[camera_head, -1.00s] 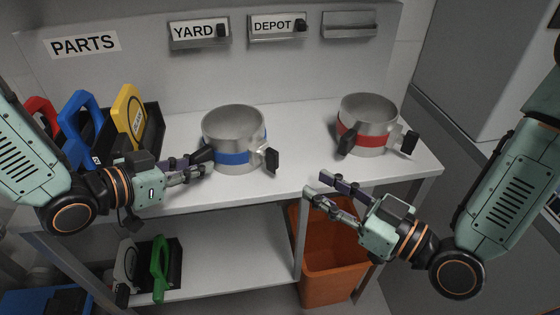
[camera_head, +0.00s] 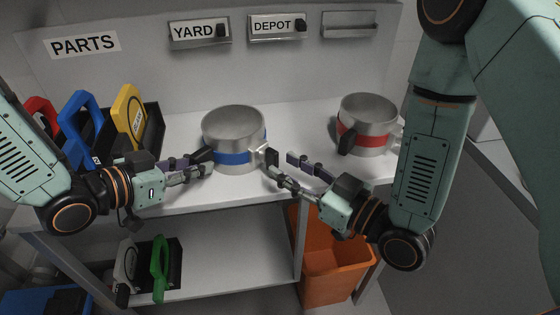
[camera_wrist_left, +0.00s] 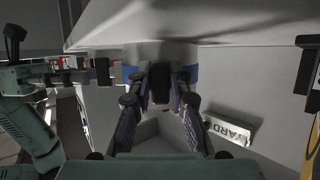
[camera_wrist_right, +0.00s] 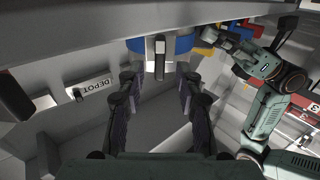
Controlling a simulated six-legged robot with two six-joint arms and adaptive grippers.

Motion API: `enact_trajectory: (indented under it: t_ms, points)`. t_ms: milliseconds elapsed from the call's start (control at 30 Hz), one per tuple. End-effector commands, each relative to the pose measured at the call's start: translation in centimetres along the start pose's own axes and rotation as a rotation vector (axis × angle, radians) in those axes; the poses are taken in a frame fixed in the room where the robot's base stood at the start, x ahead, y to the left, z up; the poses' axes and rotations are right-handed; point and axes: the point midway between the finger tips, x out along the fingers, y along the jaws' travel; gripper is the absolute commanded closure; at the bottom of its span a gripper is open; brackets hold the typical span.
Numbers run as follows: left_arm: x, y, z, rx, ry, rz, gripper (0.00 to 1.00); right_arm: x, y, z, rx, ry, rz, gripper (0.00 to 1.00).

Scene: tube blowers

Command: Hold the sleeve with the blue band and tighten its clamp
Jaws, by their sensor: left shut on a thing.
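The grey metal sleeve with the blue band (camera_head: 233,128) stands upright on the bench. My left gripper (camera_head: 206,162) is shut on the sleeve's black handle (camera_wrist_left: 160,82) at its left side; the blue band (camera_wrist_left: 190,73) shows beyond the fingers in the left wrist view. The clamp's black-tipped lever (camera_head: 271,157) sticks out at the sleeve's right front. My right gripper (camera_head: 278,166) is open just in front of that lever. In the right wrist view the lever (camera_wrist_right: 159,58) lies between the spread fingertips; I cannot tell whether they touch it.
A sleeve with a red band (camera_head: 360,137) stands to the right, partly behind my right arm. Coloured frames sit in a rack (camera_head: 152,135) at the left. YARD (camera_head: 194,31) and DEPOT (camera_head: 272,25) labels are on the back panel. An orange bin (camera_head: 330,272) stands below.

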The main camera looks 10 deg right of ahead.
Motion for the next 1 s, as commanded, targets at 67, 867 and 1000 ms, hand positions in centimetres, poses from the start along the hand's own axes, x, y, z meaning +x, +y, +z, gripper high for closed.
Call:
enact_trajectory:
  t_ms: [67,867,1000]
  points:
    - [0.0,0.0,-0.1,0.000,0.001,0.000,1.00,0.9,0.0,0.0,-0.006,-0.001,-0.004,0.65]
    - [0.0,0.0,-0.1,0.001,0.001,0.000,1.00,2.8,0.0,0.0,0.000,0.000,0.001,0.81]
    - [0.0,0.0,-0.1,0.001,0.001,0.000,1.00,2.8,0.0,0.0,0.000,0.000,0.001,0.93]
